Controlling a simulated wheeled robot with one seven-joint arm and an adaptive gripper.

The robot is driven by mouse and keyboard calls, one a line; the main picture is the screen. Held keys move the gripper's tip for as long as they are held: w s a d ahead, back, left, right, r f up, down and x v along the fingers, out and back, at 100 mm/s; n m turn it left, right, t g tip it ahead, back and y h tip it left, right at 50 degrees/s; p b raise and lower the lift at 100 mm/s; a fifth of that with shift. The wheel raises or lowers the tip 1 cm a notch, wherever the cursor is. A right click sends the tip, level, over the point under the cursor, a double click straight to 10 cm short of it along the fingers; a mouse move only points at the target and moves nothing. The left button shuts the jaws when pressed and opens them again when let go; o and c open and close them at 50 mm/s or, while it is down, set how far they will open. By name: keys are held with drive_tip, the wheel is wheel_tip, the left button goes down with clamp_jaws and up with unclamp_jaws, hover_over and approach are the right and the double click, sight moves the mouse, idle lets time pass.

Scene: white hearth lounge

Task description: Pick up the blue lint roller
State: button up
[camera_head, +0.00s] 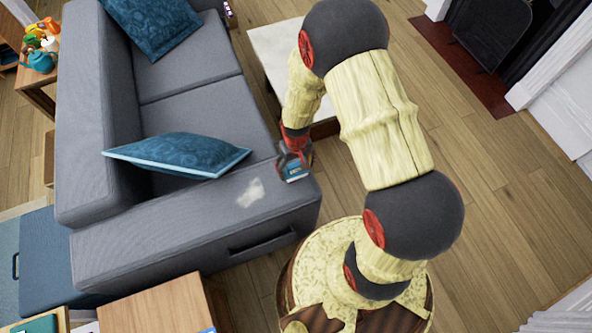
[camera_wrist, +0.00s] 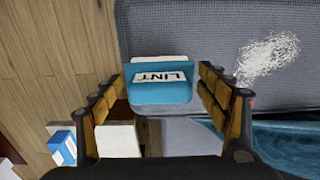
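The blue lint roller (camera_head: 294,173) is at the front inner corner of the grey sofa's near arm, beside a pale lint patch. In the wrist view the lint roller (camera_wrist: 160,92) shows a white label reading LINT. My gripper (camera_head: 292,160) is right at it, partly hiding it in the head view. In the wrist view my gripper (camera_wrist: 160,82) is open, with one finger on each side of the roller and a narrow gap showing at both sides. Whether the roller touches the sofa arm beneath is hidden.
The grey sofa (camera_head: 190,90) carries blue cushions, one (camera_head: 180,155) close to the near arm. The pale lint patch (camera_head: 250,192) lies on the sofa arm. A white-topped low table (camera_head: 275,50) stands behind my arm. A blue-and-white box (camera_wrist: 62,148) shows at lower left. Wooden floor is clear at right.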

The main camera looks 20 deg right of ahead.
sight(296, 165)
drive_tip(key=c, duration=0.8)
drive_tip(key=shift+r, duration=0.1)
drive_tip(key=shift+r, duration=0.25)
drive_tip(key=r, duration=0.1)
drive_tip(key=r+p, duration=0.1)
drive_tip(key=r, duration=0.1)
drive_tip(key=shift+s+r, duration=0.2)
drive_tip(key=shift+s, duration=0.05)
drive_tip(key=s+r+p, duration=0.2)
drive_tip(key=s+r, duration=0.2)
drive_tip(key=s, duration=0.2)
drive_tip(key=s+a+r+p, duration=0.1)
drive_tip(key=s+r+p, duration=0.1)
drive_tip(key=s+r, duration=0.3)
drive_tip(key=shift+s+a, duration=0.15)
drive_tip(key=shift+s, duration=1.05)
